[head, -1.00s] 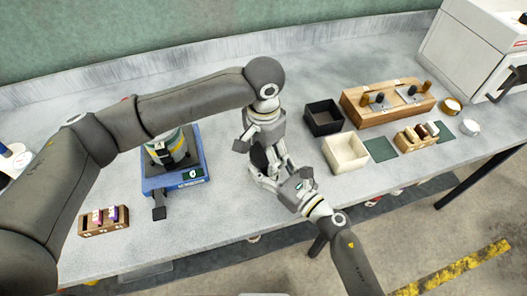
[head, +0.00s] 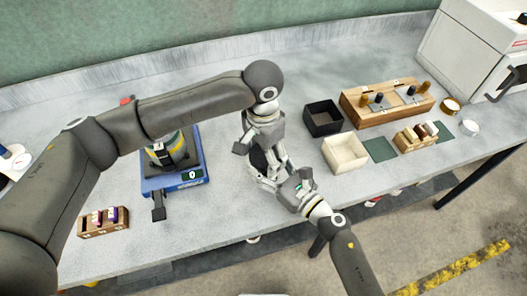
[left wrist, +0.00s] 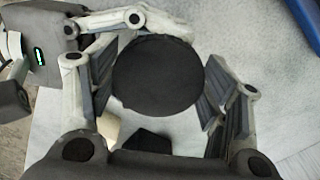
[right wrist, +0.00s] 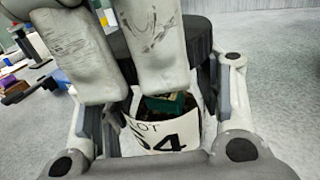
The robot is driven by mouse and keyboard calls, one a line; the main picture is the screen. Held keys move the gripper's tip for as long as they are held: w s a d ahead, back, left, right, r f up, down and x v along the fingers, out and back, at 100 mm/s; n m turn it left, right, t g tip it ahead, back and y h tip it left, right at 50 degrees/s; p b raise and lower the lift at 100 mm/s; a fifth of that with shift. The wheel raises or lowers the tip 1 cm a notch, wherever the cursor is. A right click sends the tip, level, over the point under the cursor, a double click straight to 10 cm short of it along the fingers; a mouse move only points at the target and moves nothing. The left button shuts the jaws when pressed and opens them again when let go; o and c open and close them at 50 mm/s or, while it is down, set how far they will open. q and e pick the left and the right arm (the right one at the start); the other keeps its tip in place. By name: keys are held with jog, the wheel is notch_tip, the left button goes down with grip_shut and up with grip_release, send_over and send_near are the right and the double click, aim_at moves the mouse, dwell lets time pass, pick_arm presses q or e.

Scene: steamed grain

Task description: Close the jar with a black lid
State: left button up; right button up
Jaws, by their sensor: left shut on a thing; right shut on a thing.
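The black lid (left wrist: 158,75) is a round disc between the fingers of my left gripper (head: 268,160), which is shut on it from above. The jar (right wrist: 160,128) has a white label with black print and dark and green contents. My right gripper (head: 272,182) is shut around the jar from the side, low by the bench. In the right wrist view the lid (right wrist: 200,38) is at the jar's top, partly behind the left gripper's fingers. I cannot tell whether it is fully seated. In the head view the grippers mostly hide the jar.
A blue scale (head: 170,184) holding a banded container (head: 172,152) stands left. A small wooden rack (head: 103,228) is at the front left. A black bin (head: 323,118), a white bin (head: 345,153) and a wooden block (head: 388,102) stand right. Bare bench lies between.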

pick_arm(q)
jog(key=shift+s+f, duration=0.1)
jog(key=shift+f, duration=0.45)
dwell(0.4)
jog(key=o, duration=0.6)
jog(key=shift+r, duration=0.2)
pick_arm(e)
jog(key=shift+w+d, duration=0.1)
pick_arm(q)
jog(key=shift+r, duration=2)
jog(key=c, duration=1.4)
jog(key=shift+f, duration=0.45)
